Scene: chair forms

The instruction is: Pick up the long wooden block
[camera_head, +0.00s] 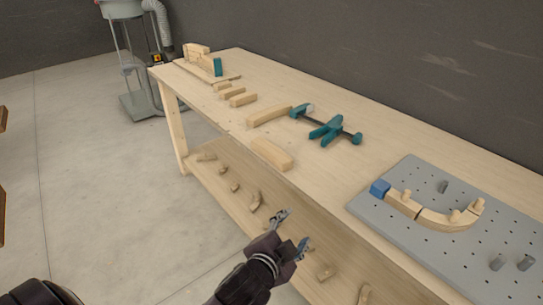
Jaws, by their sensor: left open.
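My left gripper (292,231) is open and empty. In the picture it shows below the nearer block, in front of the bench's front edge and apart from both blocks. My right gripper is not in view.
Shorter blocks (243,99) and a wooden assembly (196,55) are farther along the bench. A grey perforated plate (420,245) holds a curved wooden form (447,219) at right. Several wooden pieces lie on the lower shelf (218,191). Open floor is at left.

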